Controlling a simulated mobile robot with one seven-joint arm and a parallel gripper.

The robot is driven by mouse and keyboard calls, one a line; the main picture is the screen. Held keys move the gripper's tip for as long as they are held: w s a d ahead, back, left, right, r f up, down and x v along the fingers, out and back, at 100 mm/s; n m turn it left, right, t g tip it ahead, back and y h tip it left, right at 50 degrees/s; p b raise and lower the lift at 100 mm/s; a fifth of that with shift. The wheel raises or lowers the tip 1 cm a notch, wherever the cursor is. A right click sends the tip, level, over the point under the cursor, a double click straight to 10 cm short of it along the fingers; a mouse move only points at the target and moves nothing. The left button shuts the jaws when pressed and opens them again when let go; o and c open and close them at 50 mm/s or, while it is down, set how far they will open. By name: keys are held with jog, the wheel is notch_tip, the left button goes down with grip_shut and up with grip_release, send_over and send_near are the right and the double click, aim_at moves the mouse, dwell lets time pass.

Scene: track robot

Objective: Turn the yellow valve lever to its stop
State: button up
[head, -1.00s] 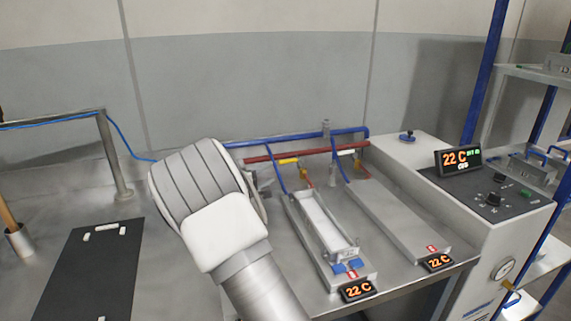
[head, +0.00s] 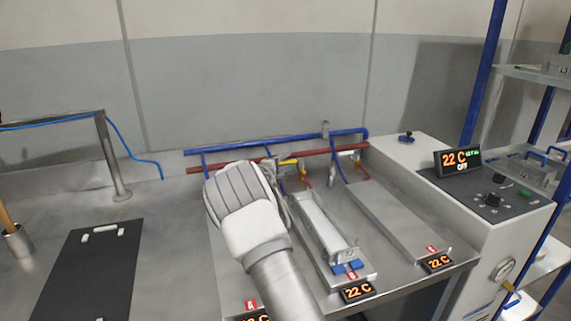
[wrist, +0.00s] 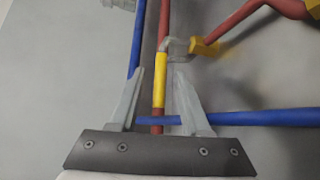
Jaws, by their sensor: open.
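The yellow valve lever (head: 289,162) lies in line with the red pipe (head: 232,166) at the back of the bench in the head view. In the wrist view the lever (wrist: 160,80) overlaps the red pipe, with its upper end at a grey bent piece (wrist: 178,52). My gripper (wrist: 160,76) is open, with one finger on each side of the lever in the picture. Neither finger visibly touches it, and I cannot tell their height above it. In the head view my wrist stands left of and in front of the lever and hides most of the gripper.
A blue pipe (head: 226,147) runs behind the red one. A metal tray (head: 322,228) lies on the middle plate (head: 362,275). A second valve stands to the right, beside the control cabinet (head: 415,160). A black mat (head: 88,270) lies at the left.

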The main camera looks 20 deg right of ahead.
grip_shut()
dwell(1.4)
